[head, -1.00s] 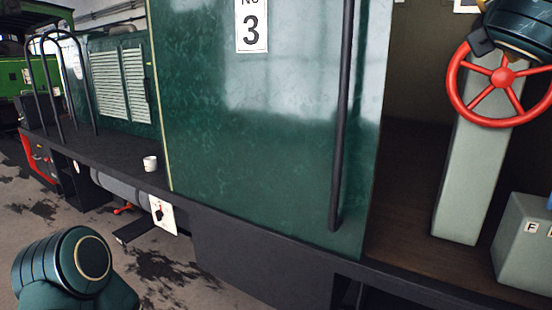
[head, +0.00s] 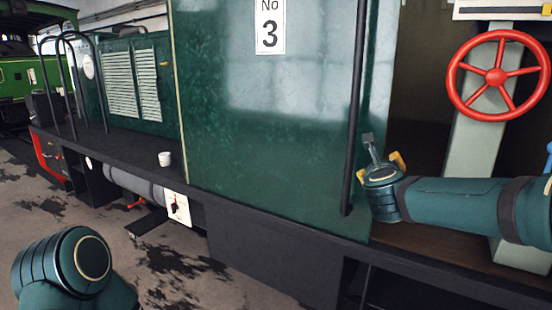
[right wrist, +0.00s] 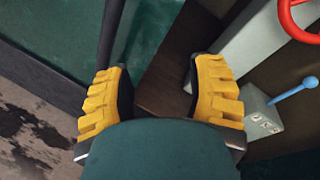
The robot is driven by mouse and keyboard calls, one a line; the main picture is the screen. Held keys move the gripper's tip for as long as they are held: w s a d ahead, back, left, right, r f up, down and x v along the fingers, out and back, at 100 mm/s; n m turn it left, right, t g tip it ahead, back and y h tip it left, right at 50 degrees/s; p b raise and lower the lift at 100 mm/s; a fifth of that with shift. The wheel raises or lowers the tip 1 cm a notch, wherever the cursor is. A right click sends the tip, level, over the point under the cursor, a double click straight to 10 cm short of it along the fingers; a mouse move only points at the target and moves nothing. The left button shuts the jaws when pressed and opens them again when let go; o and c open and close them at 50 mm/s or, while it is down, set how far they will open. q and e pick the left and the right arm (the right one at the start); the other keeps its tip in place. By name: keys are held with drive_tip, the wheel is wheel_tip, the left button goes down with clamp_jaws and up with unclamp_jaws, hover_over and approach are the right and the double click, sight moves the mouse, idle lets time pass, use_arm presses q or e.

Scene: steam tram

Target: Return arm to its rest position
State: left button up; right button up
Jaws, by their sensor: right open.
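My right arm (head: 455,208) comes in from the right of the head view across the open doorway of the green tram. Its gripper (head: 383,165) is beside the dark vertical handrail (head: 356,110), at the doorway's left edge. In the right wrist view the two yellow-padded fingers (right wrist: 160,82) are spread apart with nothing between them. Behind them show the cab floor and the green side panel. In the head view a rounded link of my left arm shows at the bottom left; the left gripper is out of view.
A red handwheel (head: 496,76) tops a grey pedestal (head: 472,145) inside the cab. A labelled box (right wrist: 258,122) with a blue lever (right wrist: 295,90) stands beside the pedestal. Dark-stained floor lies free at left.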

drive_tip(key=s+a+f+n+g+y, duration=0.25)
drive_tip(key=f+n, duration=0.35)
drive_tip(key=f, duration=0.6)
drive_tip(key=s+a+f+n+g+y, duration=0.1)
drive_tip(key=s+a+f+n, duration=0.15)
drive_tip(key=f+n, duration=0.6)
drive_tip(key=s+a+f+n+g+y, duration=0.2)
drive_tip(key=a+f+n, duration=0.1)
drive_tip(key=f, duration=1.1)
drive_tip(key=s+a+f+n+g+y, duration=0.1)
drive_tip(key=s+a+f+n+g, duration=0.2)
drive_tip(key=s+f+n, duration=0.3)
drive_tip(key=s+a+f+n+g+y, duration=0.2)
drive_tip(key=s+f+n+g, duration=0.3)
drive_tip(key=s+f, duration=0.6)
drive_tip(key=s+n, duration=0.2)
drive_tip(key=s, duration=0.3)
drive_tip(key=shift+s+a+f, duration=0.25)
drive_tip(key=shift+s+a, duration=0.1)
drive_tip(key=shift+a, duration=0.05)
drive_tip(key=shift+c, duration=0.8)
drive_tip(key=shift+s, duration=0.1)
